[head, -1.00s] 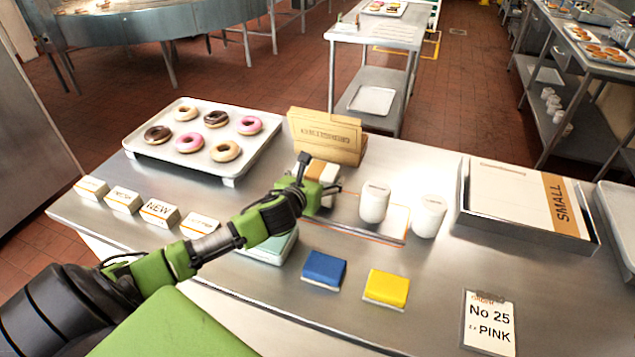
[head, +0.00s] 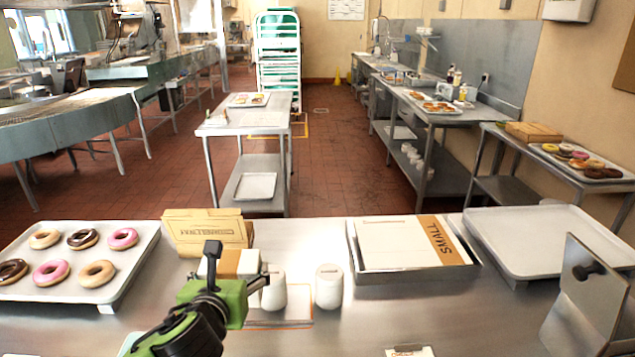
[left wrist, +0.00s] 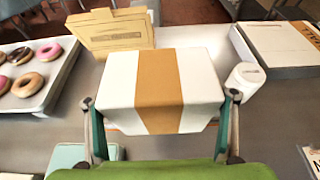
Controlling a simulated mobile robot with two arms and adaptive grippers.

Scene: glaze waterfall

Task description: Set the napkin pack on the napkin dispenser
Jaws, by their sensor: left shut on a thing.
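The napkin pack (left wrist: 205,75) is a white block with an orange-brown band. It fills the middle of the left wrist view, between the two fingers of my left gripper (left wrist: 160,100). In the head view my left gripper (head: 232,288) is shut on the pack (head: 248,262), which is partly hidden behind it. The pack is beside two white cups and in front of a cardboard box. I cannot tell for sure which thing is the napkin dispenser. A pale teal box (left wrist: 70,156) shows at the lower left of the left wrist view. My right gripper is not in view.
White cups (head: 329,287) stand close right of the pack, by an orange-edged mat (head: 290,320). A cardboard box (head: 207,230) stands behind. A donut tray (head: 130,262) is left. A SMALL box (head: 400,245), an empty tray (head: 545,235) and an upright metal panel (head: 585,295) are right.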

